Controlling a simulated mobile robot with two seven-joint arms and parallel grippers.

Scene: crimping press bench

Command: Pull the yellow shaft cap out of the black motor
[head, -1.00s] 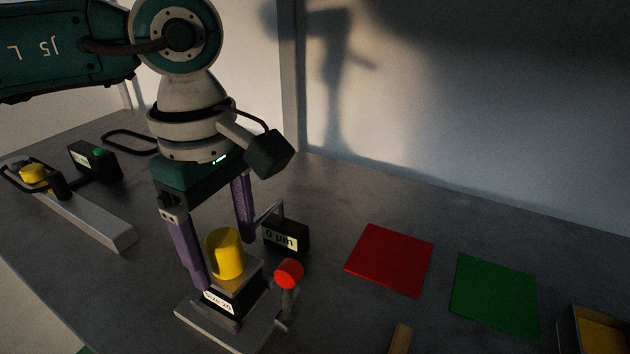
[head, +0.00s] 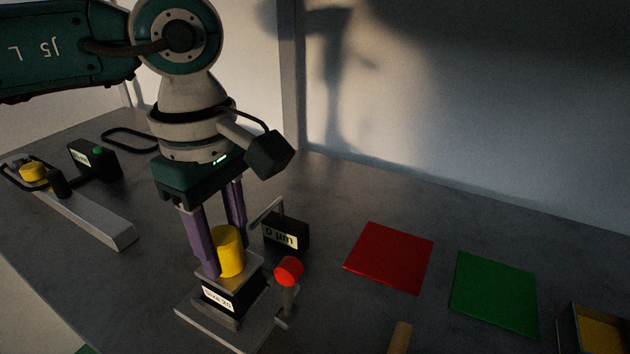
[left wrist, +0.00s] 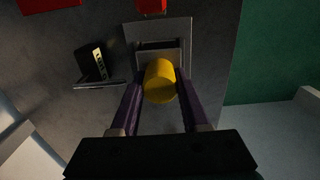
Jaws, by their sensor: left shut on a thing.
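The yellow shaft cap (head: 229,252) stands upright on top of the black motor (head: 232,292), which sits on a grey base plate (head: 250,335). My left gripper (head: 226,262) comes down from above with its purple fingers on either side of the cap and is shut on it. In the left wrist view the cap (left wrist: 160,82) lies between the two fingertips (left wrist: 160,92). The far finger is partly hidden behind the cap in the head view. The motor is mostly hidden in the left wrist view. My right gripper is not in view.
A black gauge reading 0 µm (head: 286,232) stands just behind the motor. A red-knobbed lever (head: 288,271) is close on its right. A red mat (head: 390,257) and green mat (head: 494,292) lie further right, near an open box (head: 565,330). Another fixture (head: 95,225) is at left.

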